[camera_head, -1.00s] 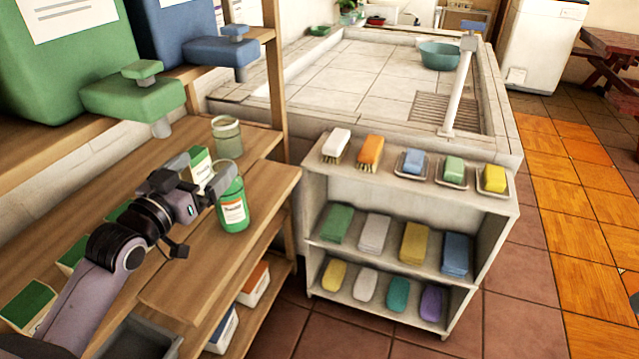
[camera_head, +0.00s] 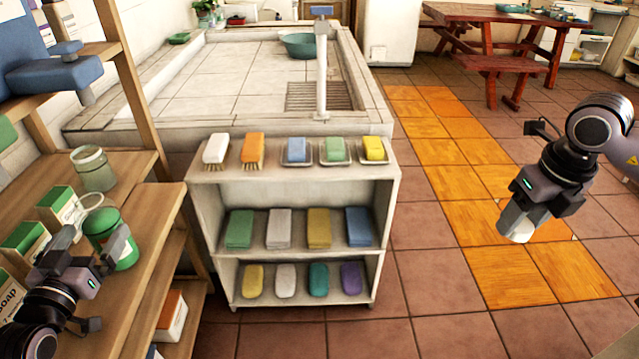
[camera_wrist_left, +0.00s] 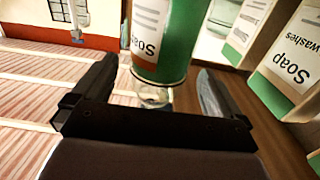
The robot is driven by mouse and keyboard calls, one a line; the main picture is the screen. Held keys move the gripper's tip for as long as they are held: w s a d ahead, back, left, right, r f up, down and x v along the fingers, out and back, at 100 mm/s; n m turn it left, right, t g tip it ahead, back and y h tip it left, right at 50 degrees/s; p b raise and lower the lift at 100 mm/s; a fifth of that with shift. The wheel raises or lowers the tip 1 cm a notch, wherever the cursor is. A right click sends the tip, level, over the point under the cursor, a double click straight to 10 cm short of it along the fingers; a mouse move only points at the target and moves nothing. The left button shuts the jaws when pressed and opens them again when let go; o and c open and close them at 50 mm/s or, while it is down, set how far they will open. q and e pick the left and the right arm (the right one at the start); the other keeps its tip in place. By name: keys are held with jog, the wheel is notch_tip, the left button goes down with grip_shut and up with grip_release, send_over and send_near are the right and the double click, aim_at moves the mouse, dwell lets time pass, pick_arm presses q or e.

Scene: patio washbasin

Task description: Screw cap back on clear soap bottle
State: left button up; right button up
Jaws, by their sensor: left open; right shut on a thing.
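A green soap bottle (camera_head: 104,221) with a white label stands on the wooden shelf at left, with a pale ring-shaped part beside its top. My left gripper (camera_head: 104,254) is open at this bottle. In the left wrist view, the green bottle (camera_wrist_left: 166,48) shows just beyond and between the spread fingers (camera_wrist_left: 155,98), with a small clear part at its near end. A clear glass jar (camera_head: 93,170) stands behind it. My right gripper (camera_head: 518,218) is shut on a small whitish piece (camera_head: 514,227), held over the floor at right. Whether this piece is the cap, I cannot tell.
Soap boxes (camera_head: 62,212) stand close to the left gripper. A low white shelf unit (camera_head: 290,190) with brushes, soaps and sponges stands in the middle, before the tiled basin (camera_head: 210,80). Open floor (camera_head: 440,270) lies between it and my right arm.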

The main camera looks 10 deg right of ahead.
aim_at(89, 186)
pick_arm(q)
jog(key=shift+w+d, duration=0.15)
jog(key=shift+w, duration=1.3)
jog(key=shift+w+d, duration=0.1)
jog(key=shift+w, duration=1.35)
jog(key=c, duration=1.4)
jog(key=shift+r, duration=0.15)
jog(key=shift+c, duration=0.5)
notch_tip(89, 186, up, 10)
jog(key=shift+p, duration=0.45)
pick_arm(e)
jog(key=shift+r, duration=0.4)
